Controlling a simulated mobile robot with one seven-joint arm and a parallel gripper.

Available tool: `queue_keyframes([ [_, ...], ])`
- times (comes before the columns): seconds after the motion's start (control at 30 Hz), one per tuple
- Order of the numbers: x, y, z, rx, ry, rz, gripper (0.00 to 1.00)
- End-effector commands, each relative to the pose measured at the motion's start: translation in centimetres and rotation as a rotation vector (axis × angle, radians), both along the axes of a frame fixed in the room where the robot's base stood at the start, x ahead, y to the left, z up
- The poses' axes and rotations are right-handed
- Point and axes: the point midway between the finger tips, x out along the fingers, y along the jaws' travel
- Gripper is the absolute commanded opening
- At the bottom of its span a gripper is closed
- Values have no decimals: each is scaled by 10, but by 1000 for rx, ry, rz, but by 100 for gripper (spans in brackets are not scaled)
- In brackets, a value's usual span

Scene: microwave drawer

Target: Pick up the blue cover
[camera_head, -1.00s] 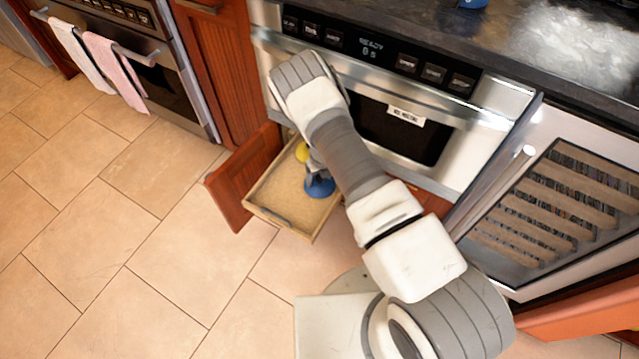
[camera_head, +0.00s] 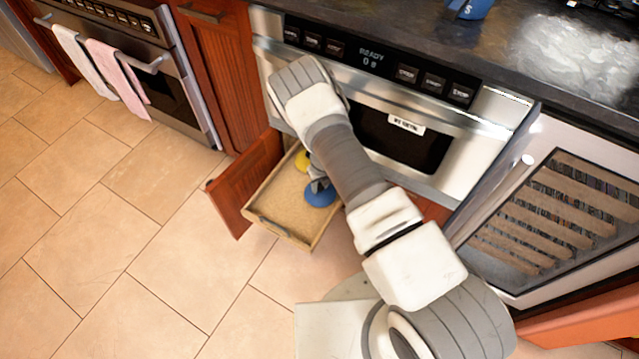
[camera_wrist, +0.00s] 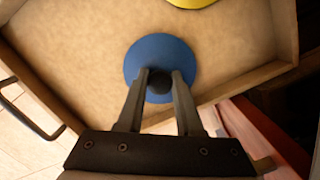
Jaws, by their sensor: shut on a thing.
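The blue cover (camera_head: 320,194) is a round blue disc with a dark knob on top, at the right part of the open wooden drawer (camera_head: 264,222). In the wrist view the blue cover (camera_wrist: 135,66) shows below my gripper (camera_wrist: 158,84), whose two fingers are shut on its dark knob. In the head view my gripper (camera_head: 318,184) is partly hidden by my arm. I cannot tell whether the cover touches the drawer floor.
A yellow round thing (camera_head: 302,160) lies farther back in the drawer and shows at the top of the wrist view (camera_wrist: 190,2). The red-brown drawer front or door (camera_head: 246,184) stands open at the left. A microwave (camera_head: 400,135) is above, and a glass-fronted cooler (camera_head: 560,215) stands at the right.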

Motion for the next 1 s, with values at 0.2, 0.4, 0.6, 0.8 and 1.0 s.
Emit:
queue_keyframes([
  [0.2,1,3,2,-22,-60,-2,0],
  [0.4,-2,1,-1,-57,-95,-5,0],
  [0.6,-6,1,-3,-76,-120,-6,0],
  [0.8,-6,3,-3,-91,-151,-4,0],
  [1.0,-6,5,1,-120,-197,3,0],
])
